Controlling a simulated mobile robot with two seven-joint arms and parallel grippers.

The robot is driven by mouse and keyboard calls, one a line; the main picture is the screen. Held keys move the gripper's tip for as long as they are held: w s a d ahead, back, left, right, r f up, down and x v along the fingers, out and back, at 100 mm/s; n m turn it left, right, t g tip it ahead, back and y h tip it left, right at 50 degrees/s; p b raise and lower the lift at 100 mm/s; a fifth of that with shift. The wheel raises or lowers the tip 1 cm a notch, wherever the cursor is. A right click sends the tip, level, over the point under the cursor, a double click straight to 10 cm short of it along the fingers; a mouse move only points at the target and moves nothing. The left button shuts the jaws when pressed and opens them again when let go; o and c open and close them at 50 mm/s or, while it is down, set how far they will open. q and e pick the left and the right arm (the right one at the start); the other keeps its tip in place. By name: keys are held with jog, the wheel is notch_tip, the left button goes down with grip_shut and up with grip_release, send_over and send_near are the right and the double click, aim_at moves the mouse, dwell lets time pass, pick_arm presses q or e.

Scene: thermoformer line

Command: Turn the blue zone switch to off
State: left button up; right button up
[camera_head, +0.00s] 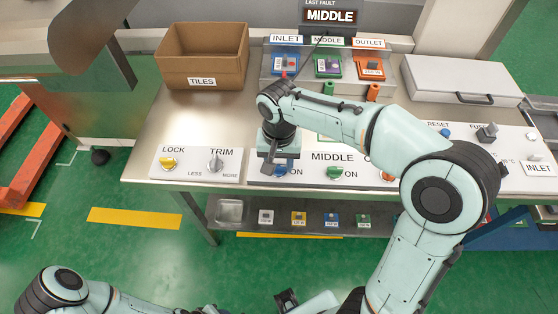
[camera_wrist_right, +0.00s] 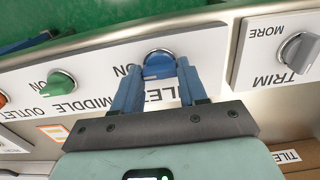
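The blue zone switch (camera_head: 281,169) is a round knob at the left end of the white zone panel, under my right gripper (camera_head: 272,163). In the right wrist view the blue knob (camera_wrist_right: 158,65) stands between the two blue fingertips of my right gripper (camera_wrist_right: 157,76). The fingers are apart, one on each side of it; I cannot tell whether they touch it. Part of its label is hidden by the gripper. My left arm shows at the bottom of the head view, but whether its gripper is open or shut is unclear.
The green MIDDLE knob (camera_head: 335,172) is beside the blue one. The yellow LOCK knob (camera_head: 168,162) and grey TRIM knob (camera_head: 215,162) are on a panel to the left. A cardboard TILES box (camera_head: 202,56) stands behind. A lidded case (camera_head: 460,80) is at the back right.

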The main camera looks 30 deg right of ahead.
jog(key=shift+n, duration=0.3)
jog(key=n, duration=0.4)
jog(key=shift+p, duration=0.4)
jog(key=n, duration=0.5)
jog(key=shift+p, duration=0.35)
jog(key=n, duration=0.4)
jog(key=shift+p, duration=0.3)
pick_arm(q)
jog(key=shift+w+r, duration=0.6)
jog(key=shift+r, duration=0.25)
jog(key=shift+w+r, duration=0.55)
jog(key=shift+r, duration=0.3)
pick_arm(e)
jog(key=shift+n, duration=2.2)
jog(key=o, duration=1.1)
jog(key=shift+c, duration=0.2)
